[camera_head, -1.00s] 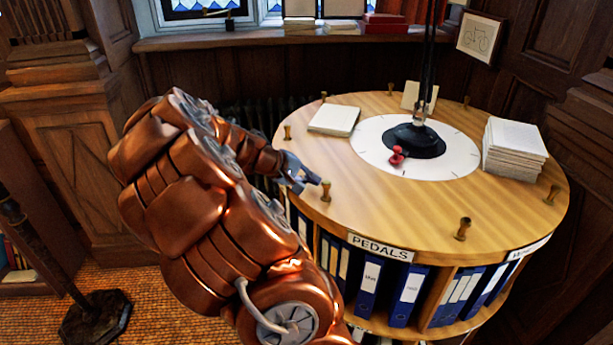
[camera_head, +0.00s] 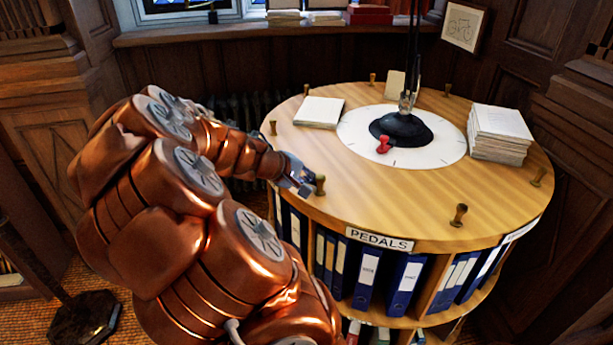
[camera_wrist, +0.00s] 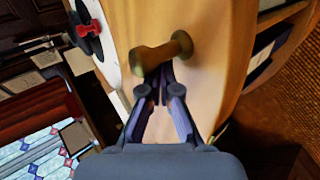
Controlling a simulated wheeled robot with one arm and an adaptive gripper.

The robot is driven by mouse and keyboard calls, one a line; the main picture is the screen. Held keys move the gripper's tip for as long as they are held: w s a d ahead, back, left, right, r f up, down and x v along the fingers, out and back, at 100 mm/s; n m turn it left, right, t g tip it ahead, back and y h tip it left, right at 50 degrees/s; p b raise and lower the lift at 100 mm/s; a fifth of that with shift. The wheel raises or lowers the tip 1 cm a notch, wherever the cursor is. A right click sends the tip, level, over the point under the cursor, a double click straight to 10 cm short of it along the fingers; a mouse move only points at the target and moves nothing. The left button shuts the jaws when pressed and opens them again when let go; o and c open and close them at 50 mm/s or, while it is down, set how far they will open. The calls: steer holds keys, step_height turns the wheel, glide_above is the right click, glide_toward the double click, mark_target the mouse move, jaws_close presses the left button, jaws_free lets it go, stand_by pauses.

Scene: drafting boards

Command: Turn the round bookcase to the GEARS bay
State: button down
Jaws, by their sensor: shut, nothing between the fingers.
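The round bookcase (camera_head: 400,205) has a light wood top with several brass knobs around its edge. A PEDALS label (camera_head: 379,239) is on the rim facing me, above a bay of blue binders. Another label (camera_head: 521,229) at the right is too oblique to read; I see no GEARS label. My gripper (camera_head: 305,187) is shut and empty at the left edge of the top, right beside a brass knob (camera_head: 320,185). In the wrist view the closed fingertips (camera_wrist: 158,75) are at that knob (camera_wrist: 160,52); whether they touch it I cannot tell.
On the top are a white dial with a black lamp base (camera_head: 401,128), a red pointer (camera_head: 384,145), a thin book (camera_head: 319,112) and a paper stack (camera_head: 499,133). A radiator and window sill are behind. A dark stand (camera_head: 85,317) is on the floor at left.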

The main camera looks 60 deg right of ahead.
mark_target(357, 198)
steer(key=shift+s+a, duration=0.25)
steer(key=shift+s, duration=0.75)
steer(key=shift+s+a, duration=0.25)
steer(key=shift+s, duration=0.75)
steer(key=shift+n+t, duration=0.5)
steer(key=shift+n, duration=0.1)
steer(key=shift+s+a, duration=0.2)
steer(key=shift+s, duration=1.3)
steer(key=shift+s+a, duration=0.2)
steer(key=shift+s, duration=1.25)
